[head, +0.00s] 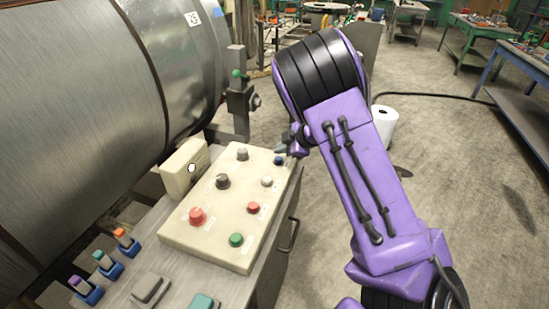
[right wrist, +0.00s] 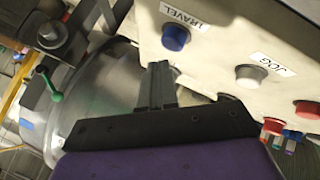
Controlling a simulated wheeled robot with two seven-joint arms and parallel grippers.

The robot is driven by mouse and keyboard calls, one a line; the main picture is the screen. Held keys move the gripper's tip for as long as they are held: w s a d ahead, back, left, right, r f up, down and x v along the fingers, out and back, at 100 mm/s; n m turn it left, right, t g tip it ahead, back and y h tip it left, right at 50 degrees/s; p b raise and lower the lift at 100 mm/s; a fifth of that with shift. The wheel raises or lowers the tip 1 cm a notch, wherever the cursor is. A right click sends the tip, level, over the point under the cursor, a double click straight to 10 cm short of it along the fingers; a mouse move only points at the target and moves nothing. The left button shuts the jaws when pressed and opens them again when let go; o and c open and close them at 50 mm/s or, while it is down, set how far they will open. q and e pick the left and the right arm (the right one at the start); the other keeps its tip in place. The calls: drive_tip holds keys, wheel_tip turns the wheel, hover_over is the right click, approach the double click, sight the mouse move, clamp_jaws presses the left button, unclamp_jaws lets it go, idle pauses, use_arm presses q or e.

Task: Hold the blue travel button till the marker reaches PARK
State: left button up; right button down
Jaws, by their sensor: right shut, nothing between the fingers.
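The blue travel button (head: 279,160) is at the far right corner of the cream control panel (head: 213,244). In the right wrist view the blue button (right wrist: 176,37) sits beside a TRAVEL label (right wrist: 185,16). My right gripper (head: 284,149) is shut and empty, close to the blue button. In the right wrist view its closed fingertips (right wrist: 159,68) show just below the button, with a small gap in the picture; I cannot tell their height above the panel. I cannot make out a marker or a PARK sign. My left gripper is not in view.
A white JOG button (right wrist: 248,76) and a red button (right wrist: 308,107) neighbour the blue one. The panel also has black knobs, a red mushroom button (head: 197,216) and a green button (head: 236,239). A large metal cylinder (head: 90,110) and a green-knobbed lever (head: 237,73) stand behind.

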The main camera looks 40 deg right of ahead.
drive_tip(key=shift+f, duration=0.1)
drive_tip(key=shift+w+f, duration=0.1)
drive_tip(key=shift+f, duration=0.3)
drive_tip(key=shift+f, duration=0.55)
idle(1.5)
drive_tip(key=shift+r, duration=0.15)
idle(3.1)
drive_tip(key=shift+r+p, duration=0.85)
drive_tip(key=shift+p, duration=0.25)
drive_tip(key=shift+r, duration=0.1)
